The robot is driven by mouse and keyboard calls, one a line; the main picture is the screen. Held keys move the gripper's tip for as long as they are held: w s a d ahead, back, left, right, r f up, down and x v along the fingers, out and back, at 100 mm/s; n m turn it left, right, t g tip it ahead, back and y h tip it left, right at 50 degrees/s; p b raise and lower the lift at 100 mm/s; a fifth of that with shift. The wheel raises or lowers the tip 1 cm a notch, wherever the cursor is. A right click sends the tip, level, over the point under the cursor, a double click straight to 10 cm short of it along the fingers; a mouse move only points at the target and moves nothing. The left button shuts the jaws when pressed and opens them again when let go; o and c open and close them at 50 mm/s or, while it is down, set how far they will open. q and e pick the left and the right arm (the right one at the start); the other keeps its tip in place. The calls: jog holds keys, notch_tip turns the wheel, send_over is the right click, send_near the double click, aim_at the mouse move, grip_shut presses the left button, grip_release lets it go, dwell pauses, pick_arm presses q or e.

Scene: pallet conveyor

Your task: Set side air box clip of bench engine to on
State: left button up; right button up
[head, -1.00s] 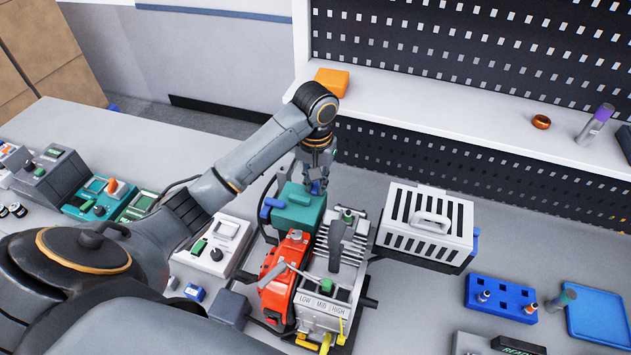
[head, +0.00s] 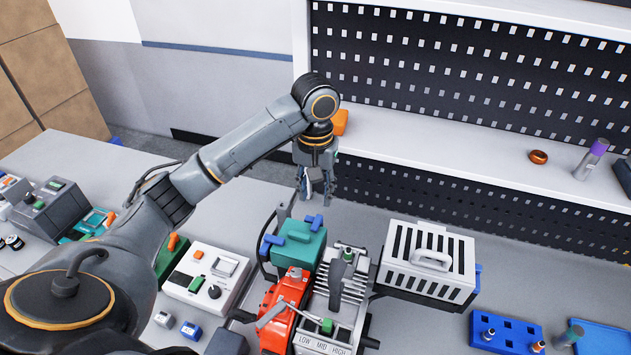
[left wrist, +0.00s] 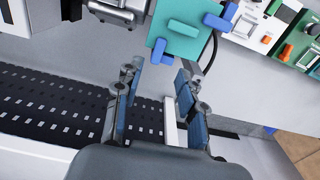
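The bench engine (head: 285,296) stands on the table, red and grey with a teal air box (head: 302,251) at its back left. One blue clip (head: 271,243) sits on the box's left side, another blue clip (head: 314,221) at its back edge. In the left wrist view the teal box (left wrist: 168,48) is at the top, with one blue clip (left wrist: 221,20) at its right and another blue clip (left wrist: 190,73) below it. My left gripper (head: 318,200) is open and empty, behind and above the box, apart from the clips; its fingers (left wrist: 155,88) show spread. My right gripper is out of view.
A grey vented box (head: 425,262) stands right of the engine. A white control box (head: 207,275) stands to the left. A white shelf (head: 440,155) with perforated black panels lies behind. An orange block (head: 340,122) sits on the shelf close to my left wrist.

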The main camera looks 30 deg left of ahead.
pick_arm(q)
jog(key=shift+r, duration=1.5)
